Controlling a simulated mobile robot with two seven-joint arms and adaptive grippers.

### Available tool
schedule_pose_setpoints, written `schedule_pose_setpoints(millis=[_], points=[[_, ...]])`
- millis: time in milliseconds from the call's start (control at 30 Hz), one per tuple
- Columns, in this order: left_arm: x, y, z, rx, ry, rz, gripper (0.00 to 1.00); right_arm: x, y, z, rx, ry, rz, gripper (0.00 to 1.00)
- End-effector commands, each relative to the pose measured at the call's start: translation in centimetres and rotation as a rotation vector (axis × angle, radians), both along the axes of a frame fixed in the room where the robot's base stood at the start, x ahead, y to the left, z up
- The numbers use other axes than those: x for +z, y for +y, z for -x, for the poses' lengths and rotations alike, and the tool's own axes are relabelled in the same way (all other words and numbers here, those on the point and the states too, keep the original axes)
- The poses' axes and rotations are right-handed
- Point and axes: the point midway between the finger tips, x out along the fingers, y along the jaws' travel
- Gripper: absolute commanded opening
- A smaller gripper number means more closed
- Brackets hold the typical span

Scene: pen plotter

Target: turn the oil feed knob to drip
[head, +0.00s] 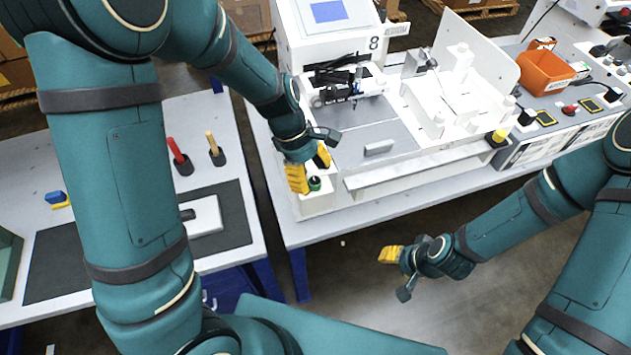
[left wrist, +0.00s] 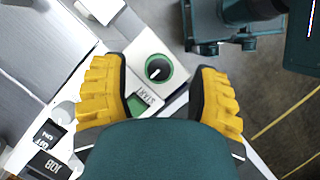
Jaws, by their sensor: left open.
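A round black knob with a white pointer mark and a green ring (left wrist: 158,69) sits on a white panel in the left wrist view. It also shows in the head view (head: 314,184), at the machine's near left corner. No oil feed or drip label is readable on it. My left gripper (head: 309,168) is open over this corner, its yellow fingers (left wrist: 160,73) on either side of the knob with gaps; contact does not show. My right gripper (head: 389,254) hangs over the floor in front of the bench, and its opening is unclear.
A green button (left wrist: 136,105) with a START label lies close to the knob. ON and JOB labels (left wrist: 46,164) are at lower left. The plotter's white body (head: 330,30) and grey bed stand behind. An orange bin (head: 546,72) stands at right.

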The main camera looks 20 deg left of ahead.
Motion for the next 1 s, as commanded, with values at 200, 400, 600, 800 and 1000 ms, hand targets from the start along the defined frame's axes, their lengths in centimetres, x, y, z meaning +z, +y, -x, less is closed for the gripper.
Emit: schedule_pose_setpoints(millis=[200, 400, 600, 800, 1000], points=[[-1.8, -0.7, 0.2, -0.001, 0.001, 0.000, 0.61, -0.5, 0.0, 0.0, 0.000, 0.000, 0.001, 0.47], [-2.0, -0.8, 0.2, 0.000, -0.001, 0.000, 0.61, -0.5, 0.0, 0.0, 0.000, 0.000, 0.001, 0.47], [-2.0, -0.8, 0.2, -0.001, 0.000, 0.000, 0.42, -0.5, 0.0, 0.0, 0.000, 0.000, 0.001, 0.47], [-2.0, -0.8, 0.2, -0.001, 0.000, 0.000, 0.00, -0.5, 0.0, 0.0, 0.000, 0.000, 0.001, 0.47], [-2.0, -0.8, 0.3, -0.002, 0.000, 0.000, 0.00, -0.5, 0.0, 0.0, 0.000, 0.000, 0.001, 0.47]])
